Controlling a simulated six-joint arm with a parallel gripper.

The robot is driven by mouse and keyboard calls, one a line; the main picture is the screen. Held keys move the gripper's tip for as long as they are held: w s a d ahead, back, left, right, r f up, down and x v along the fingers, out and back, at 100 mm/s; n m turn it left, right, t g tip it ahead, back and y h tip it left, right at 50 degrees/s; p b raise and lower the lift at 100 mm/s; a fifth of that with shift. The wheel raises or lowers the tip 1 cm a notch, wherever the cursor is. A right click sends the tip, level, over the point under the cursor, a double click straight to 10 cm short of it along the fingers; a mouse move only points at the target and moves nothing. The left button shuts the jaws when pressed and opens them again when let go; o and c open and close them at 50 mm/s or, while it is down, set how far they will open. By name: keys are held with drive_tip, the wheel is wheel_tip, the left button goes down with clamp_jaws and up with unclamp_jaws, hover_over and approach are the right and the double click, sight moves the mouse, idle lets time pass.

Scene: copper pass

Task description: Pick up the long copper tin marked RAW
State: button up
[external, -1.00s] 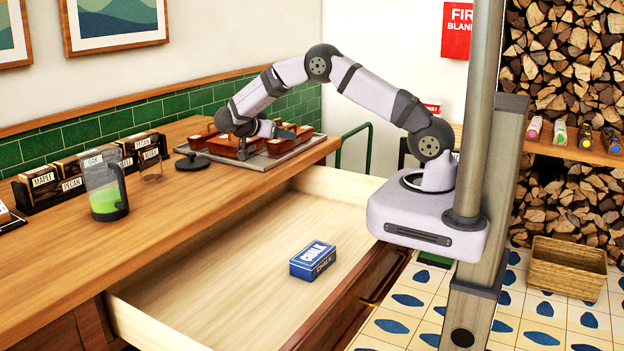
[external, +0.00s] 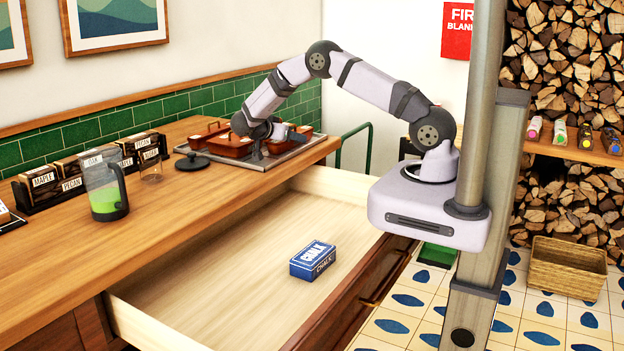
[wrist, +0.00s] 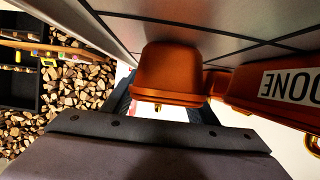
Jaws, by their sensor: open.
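Several copper tins stand in a tray (external: 284,156) at the far end of the counter. In the wrist view, a small copper tin (wrist: 168,75) is in front of the gripper, and a larger tin (wrist: 285,90) at the right has a partly cut-off white label that seems to read DONE. No RAW label is legible in either view, so I cannot tell which tin bears it. My gripper is open and holds nothing visible.
A dark round lid (external: 193,161) lies left of the tray. A green-filled jug (external: 104,190), a glass (external: 150,165) and labelled wood boxes (external: 42,185) stand farther left. The open drawer (external: 210,285) in front holds a blue chalk box (external: 313,261).

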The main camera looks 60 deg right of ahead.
drive_tip(key=shift+d+f, duration=0.15)
drive_tip(key=shift+d, duration=0.25)
drive_tip(key=c, duration=1.1)
wheel_tip(320, 180, up, 10)
drive_tip(key=shift+r+b, duration=0.1)
drive_tip(key=shift+b, duration=0.7)
